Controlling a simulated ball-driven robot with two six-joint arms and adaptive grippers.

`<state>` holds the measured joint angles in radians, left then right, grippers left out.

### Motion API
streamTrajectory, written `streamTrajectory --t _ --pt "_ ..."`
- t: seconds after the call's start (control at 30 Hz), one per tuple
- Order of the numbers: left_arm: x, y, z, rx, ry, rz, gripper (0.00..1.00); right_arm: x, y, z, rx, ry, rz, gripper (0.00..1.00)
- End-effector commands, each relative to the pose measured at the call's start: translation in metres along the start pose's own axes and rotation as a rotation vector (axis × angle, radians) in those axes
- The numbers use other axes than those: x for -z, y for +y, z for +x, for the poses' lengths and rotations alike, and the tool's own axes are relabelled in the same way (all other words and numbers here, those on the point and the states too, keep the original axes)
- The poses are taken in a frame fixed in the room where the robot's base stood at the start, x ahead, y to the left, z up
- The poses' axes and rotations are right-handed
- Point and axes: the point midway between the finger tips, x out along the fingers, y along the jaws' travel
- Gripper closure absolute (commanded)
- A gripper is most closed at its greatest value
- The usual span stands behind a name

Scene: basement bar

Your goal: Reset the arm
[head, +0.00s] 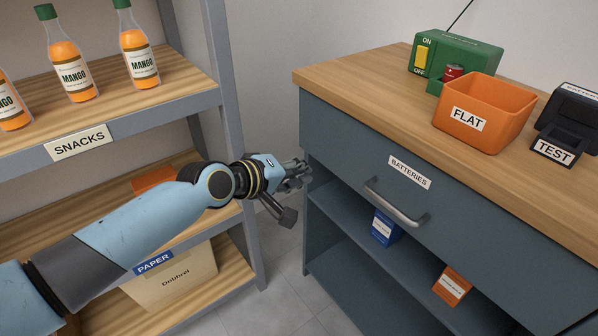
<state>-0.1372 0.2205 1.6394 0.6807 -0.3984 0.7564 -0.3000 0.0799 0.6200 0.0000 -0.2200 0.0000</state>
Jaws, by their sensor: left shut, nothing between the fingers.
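My left arm reaches in from the lower left of the head view, across the front of the shelf. My left gripper (291,196) is shut and empty, in front of the left edge of the blue-grey cabinet (335,130). It is left of the drawer handle (396,207) and apart from it. The drawer with the BATTERIES label (409,171) looks closed. My right gripper is not in view.
The cabinet top holds an orange FLAT bin (483,115), a green ON/OFF device (455,55) and a black TEST device (568,130). Blue (385,226) and orange (452,285) boxes sit below. Mango bottles (72,65) stand on the SNACKS shelf (180,92).

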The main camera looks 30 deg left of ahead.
Motion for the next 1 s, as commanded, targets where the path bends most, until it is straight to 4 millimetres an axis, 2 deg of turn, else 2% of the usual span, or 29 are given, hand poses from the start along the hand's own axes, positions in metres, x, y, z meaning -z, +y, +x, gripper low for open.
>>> streamTrajectory --t 0.47,0.57,0.67,0.77,0.8,0.87,0.9,0.97,1.0 --pt "0.000 0.000 0.000 0.000 0.000 0.000 1.00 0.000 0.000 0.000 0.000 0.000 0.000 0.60" --pt "-0.009 -0.011 -0.003 0.017 -0.009 -0.013 1.00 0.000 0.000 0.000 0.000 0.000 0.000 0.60" --pt "-0.024 -0.051 -0.005 0.091 -0.025 -0.028 1.00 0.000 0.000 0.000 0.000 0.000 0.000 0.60" --pt "-0.047 -0.119 -0.012 0.218 -0.045 -0.002 1.00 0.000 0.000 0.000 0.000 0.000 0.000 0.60" --pt "-0.058 -0.151 -0.018 0.278 -0.058 0.026 1.00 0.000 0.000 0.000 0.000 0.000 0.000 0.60" --pt "-0.075 -0.198 -0.031 0.365 -0.084 0.084 1.00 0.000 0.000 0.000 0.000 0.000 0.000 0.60" --pt "-0.087 -0.228 -0.041 0.422 -0.105 0.127 1.00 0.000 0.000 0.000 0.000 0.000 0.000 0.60" --pt "-0.106 -0.271 -0.060 0.503 -0.147 0.198 1.00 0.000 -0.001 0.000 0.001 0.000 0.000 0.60" --pt "-0.118 -0.299 -0.075 0.555 -0.180 0.251 1.00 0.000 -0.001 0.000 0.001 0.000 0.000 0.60"
